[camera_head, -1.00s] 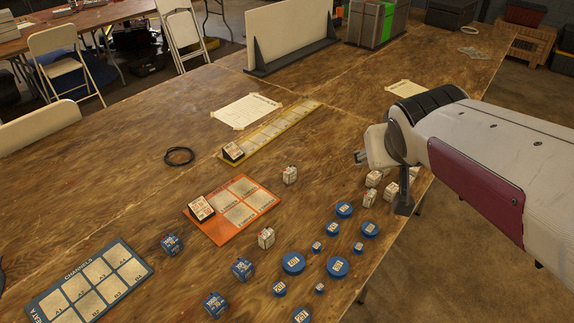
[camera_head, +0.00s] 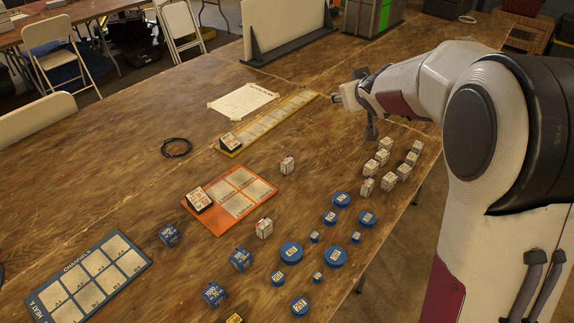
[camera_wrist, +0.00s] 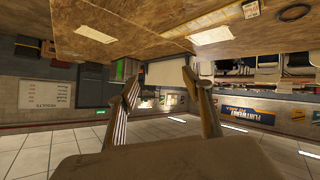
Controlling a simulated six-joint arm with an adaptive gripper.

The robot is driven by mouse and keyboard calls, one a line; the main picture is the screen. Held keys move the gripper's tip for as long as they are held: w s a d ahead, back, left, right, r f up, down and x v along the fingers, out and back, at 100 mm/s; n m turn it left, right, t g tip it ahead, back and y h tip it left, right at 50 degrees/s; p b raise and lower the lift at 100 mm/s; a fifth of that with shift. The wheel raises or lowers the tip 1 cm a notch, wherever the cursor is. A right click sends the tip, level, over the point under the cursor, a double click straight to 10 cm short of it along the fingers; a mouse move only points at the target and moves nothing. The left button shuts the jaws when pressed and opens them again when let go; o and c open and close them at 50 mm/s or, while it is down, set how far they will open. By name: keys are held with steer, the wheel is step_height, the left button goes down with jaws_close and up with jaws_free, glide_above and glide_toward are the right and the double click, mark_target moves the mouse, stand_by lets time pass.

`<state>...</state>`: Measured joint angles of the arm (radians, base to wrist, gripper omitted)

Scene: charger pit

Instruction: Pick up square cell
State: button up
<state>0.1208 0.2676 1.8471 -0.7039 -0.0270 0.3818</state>
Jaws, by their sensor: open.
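Several small white box-shaped cells (camera_head: 388,178) stand in a cluster on the table's right side, and two more white cells, one upper (camera_head: 287,165) and one lower (camera_head: 264,228), stand apart near the orange tray. Several blue square blocks, including a middle one (camera_head: 240,259), stand at the lower left. Which one is the square cell I cannot tell. My gripper (camera_head: 338,96) is above the table, beyond the cluster and near the far end of the yellow strip. In the wrist view its two fingers (camera_wrist: 159,82) are spread and empty.
An orange tray (camera_head: 217,222) and a yellow strip (camera_head: 238,150) each hold a dark-sided labelled block. Round blue discs (camera_head: 291,252) lie near the front edge. A blue channels board (camera_head: 142,257) is at lower left. A black ring (camera_head: 176,147) lies on bare table.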

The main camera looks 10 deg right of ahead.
steer(key=w+a+f+n+y, duration=0.3)
steer(key=w+a+f+y, duration=0.1)
steer(key=w+f, duration=0.85)
steer(key=n+g+y, duration=0.2)
steer(key=n+y, duration=0.1)
steer(key=y, duration=0.3)
glide_toward(288, 160)
steer(key=shift+w+a+f, duration=0.65)
steer(key=shift+a+f, duration=0.05)
steer(key=shift+a, duration=0.2)
steer(key=shift+w, duration=0.1)
steer(key=shift+x, duration=1.2)
steer(key=shift+a, duration=0.1)
steer(key=shift+x, duration=2.5)
steer(key=shift+w+r, duration=0.15)
steer(key=shift+w, duration=0.05)
